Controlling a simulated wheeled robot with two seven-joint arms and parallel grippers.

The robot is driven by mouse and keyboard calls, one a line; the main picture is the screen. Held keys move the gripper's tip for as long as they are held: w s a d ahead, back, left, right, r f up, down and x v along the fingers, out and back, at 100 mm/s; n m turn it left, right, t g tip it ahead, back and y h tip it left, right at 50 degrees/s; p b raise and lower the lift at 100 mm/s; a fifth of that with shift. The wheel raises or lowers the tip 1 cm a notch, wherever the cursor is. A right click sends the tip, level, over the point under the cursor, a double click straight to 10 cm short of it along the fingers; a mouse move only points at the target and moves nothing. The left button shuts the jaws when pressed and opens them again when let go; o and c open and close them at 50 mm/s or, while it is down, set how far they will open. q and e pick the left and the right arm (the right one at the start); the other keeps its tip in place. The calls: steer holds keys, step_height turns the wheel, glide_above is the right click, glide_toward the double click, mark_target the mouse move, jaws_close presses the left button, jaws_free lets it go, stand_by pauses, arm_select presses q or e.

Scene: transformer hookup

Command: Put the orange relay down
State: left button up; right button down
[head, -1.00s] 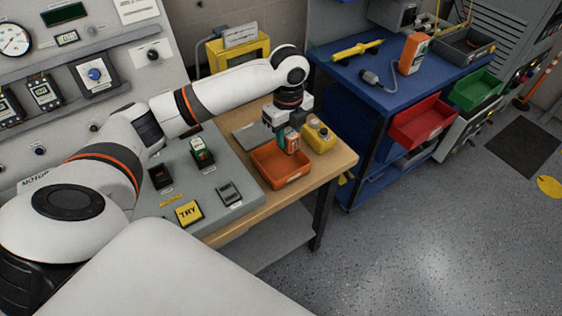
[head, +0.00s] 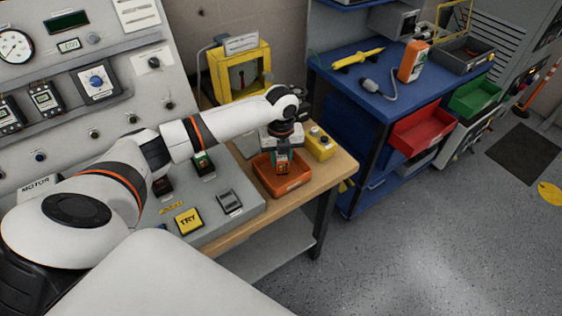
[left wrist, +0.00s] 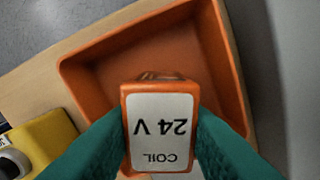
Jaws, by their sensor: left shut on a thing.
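The orange relay (left wrist: 160,129) is between the two green fingers of my left gripper (left wrist: 160,140) in the left wrist view. Its white label reads "COIL 24 V", upside down. My left gripper (head: 282,166) is shut on the relay and shows in the head view over the orange bin (head: 290,187). The bin also shows in the left wrist view (left wrist: 222,60), under and beyond the relay, with its visible floor empty. I cannot tell whether the relay touches the bin floor. My right gripper is in neither view.
A yellow box with buttons (head: 320,145) stands on the wooden table (head: 343,163) just right of the bin. The grey panel (head: 250,200) with a yellow TRY tag (head: 188,221) lies to the left. A blue cart (head: 350,85) with red and green bins stands at right.

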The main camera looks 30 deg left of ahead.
arm_select(q)
step_height(320, 180, down, 2)
steer(key=shift+f, duration=0.15)
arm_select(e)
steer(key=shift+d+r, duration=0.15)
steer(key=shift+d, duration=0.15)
arm_select(q)
steer(key=shift+f, duration=0.2)
steer(key=o, duration=1.1)
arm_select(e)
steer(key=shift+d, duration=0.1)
arm_select(q)
step_height(320, 180, up, 12)
steer(key=shift+r+b, duration=0.2)
steer(key=shift+b, duration=0.45)
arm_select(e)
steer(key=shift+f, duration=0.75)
